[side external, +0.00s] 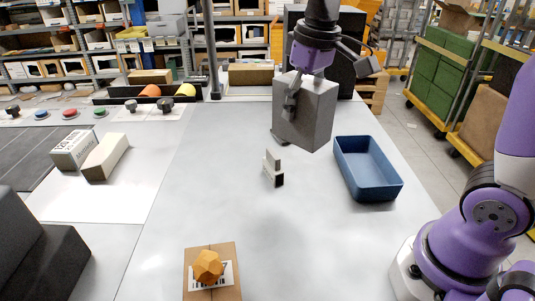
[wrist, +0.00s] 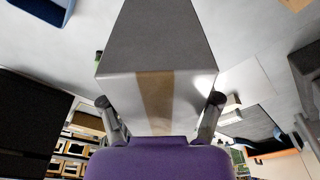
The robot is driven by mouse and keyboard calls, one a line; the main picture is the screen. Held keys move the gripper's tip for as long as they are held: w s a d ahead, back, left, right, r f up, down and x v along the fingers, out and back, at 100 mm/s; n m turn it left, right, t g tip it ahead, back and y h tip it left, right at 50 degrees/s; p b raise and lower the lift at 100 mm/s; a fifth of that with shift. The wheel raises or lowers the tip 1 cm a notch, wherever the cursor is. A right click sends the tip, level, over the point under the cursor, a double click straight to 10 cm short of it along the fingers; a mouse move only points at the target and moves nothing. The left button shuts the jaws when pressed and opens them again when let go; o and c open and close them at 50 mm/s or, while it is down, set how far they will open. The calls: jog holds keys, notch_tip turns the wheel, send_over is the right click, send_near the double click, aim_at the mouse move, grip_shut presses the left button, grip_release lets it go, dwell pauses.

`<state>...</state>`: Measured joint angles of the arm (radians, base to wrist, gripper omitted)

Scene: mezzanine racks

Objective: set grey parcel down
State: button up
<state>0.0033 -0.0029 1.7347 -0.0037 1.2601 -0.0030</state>
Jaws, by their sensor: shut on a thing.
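The grey parcel (side external: 309,110) is a tall box, held upright in the side external view over the back of the grey table (side external: 215,205). In the wrist view the parcel (wrist: 170,35) fills the middle, with a brown tape strip down one face. My gripper (side external: 297,88) is shut on the parcel near its top. In the wrist view the fingers of my gripper (wrist: 160,108) press on two opposite sides. The parcel's lower end appears above the table; a dark flat thing (side external: 282,137) shows partly behind its lower left. I cannot tell the exact gap beneath it.
A blue tray (side external: 394,191) stands right of the parcel. Small pale and dark blocks (side external: 273,170) stand in front of it. A cardboard box (side external: 236,254) bearing an orange faceted object (side external: 208,266) lies at the front.

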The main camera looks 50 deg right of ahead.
aim_at(307, 120)
jog(key=shift+s+f, duration=0.9)
jog(key=shift+f, duration=0.3)
jog(key=shift+a+f+m, duration=0.15)
jog(key=shift+a+m, duration=0.3)
jog(key=shift+m, duration=0.15)
jog(key=a+f+m+h, duration=0.1)
jog(key=a+f+m, duration=0.1)
jog(key=a+m, duration=0.35)
jog(key=shift+w+d+f+m+g, duration=0.1)
jog(key=shift+w+d+f+m, duration=0.45)
jog(key=shift+d+f, duration=1.35)
jog(key=shift+w+d+f+m+g, duration=0.15)
jog(key=shift+w+d+f, duration=0.7)
jog(key=shift+d+f, duration=1.05)
jog(key=shift+w+d+f+m+g, duration=0.1)
jog(key=shift+w+d+f+m, duration=0.5)
jog(key=shift+d+f, duration=1.3)
jog(key=shift+w+d+r, duration=0.1)
jog(key=shift+d+r, duration=0.1)
jog(key=shift+d, duration=0.15)
